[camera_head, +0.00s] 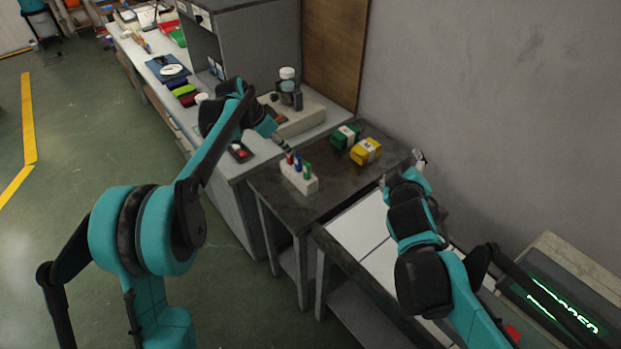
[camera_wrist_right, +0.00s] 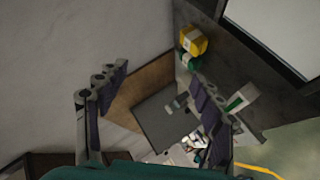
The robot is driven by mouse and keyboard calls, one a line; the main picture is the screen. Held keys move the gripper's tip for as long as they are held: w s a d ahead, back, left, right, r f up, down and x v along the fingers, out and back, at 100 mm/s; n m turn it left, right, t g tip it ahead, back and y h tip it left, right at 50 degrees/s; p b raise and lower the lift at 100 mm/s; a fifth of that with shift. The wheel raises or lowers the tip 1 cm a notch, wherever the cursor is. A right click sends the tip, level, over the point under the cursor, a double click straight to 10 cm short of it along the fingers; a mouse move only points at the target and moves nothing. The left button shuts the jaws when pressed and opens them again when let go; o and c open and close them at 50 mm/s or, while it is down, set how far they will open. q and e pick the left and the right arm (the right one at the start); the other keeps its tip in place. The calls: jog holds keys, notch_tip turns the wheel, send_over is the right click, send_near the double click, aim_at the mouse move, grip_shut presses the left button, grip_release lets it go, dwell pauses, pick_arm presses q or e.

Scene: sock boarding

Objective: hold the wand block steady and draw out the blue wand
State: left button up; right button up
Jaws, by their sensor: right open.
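The white wand block (camera_head: 298,180) stands on the dark table in the head view, with a red wand (camera_head: 290,158), the blue wand (camera_head: 297,163) and a green wand (camera_head: 307,169) upright in it. My left gripper (camera_head: 286,149) points down just above and behind the wands; its small fingers do not show whether they are open. My right gripper (camera_head: 401,169) is open and empty over the table's right edge, well apart from the block. In the right wrist view its fingers (camera_wrist_right: 158,75) are spread, and the block (camera_wrist_right: 243,98) is partly behind the right finger.
A grey wall is close on the right. A white-topped surface (camera_head: 362,227) adjoins in front. A workbench with tools and coloured bins extends to the back left.

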jog(key=w+a+r+n+t+y, duration=0.1)
jog(key=w+a+r+n+t, duration=0.1)
jog(key=w+n, duration=0.25)
jog(key=w+a+r+n+t, duration=0.1)
jog(key=w+r+n+t, duration=0.1)
jog(key=w+r+n, duration=0.3)
jog(key=n+g+y, duration=0.2)
jog(key=n+y, duration=0.8)
jog(key=n, duration=1)
send_over(310, 180)
jog(key=d, duration=0.3)
notch_tip(310, 180, down, 16)
jog(key=f+n+g, duration=0.1)
jog(key=f+n, duration=0.1)
jog(key=f, duration=0.2)
jog(key=a+f+n+g, duration=0.1)
jog(key=f+n, duration=0.1)
jog(key=f, duration=0.2)
jog(key=a+f+n+g, duration=0.1)
jog(key=f+n, duration=0.1)
jog(key=f, duration=0.3)
jog(key=shift+s+a+n+g+y, duration=0.2)
jog(key=shift+s+n+g+y, duration=0.1)
jog(key=shift+s+y, duration=0.1)
jog(key=shift+w+a+f, duration=0.2)
jog(key=shift+f, duration=0.05)
jog(key=x, duration=0.7)
jog(key=c, duration=1.4)
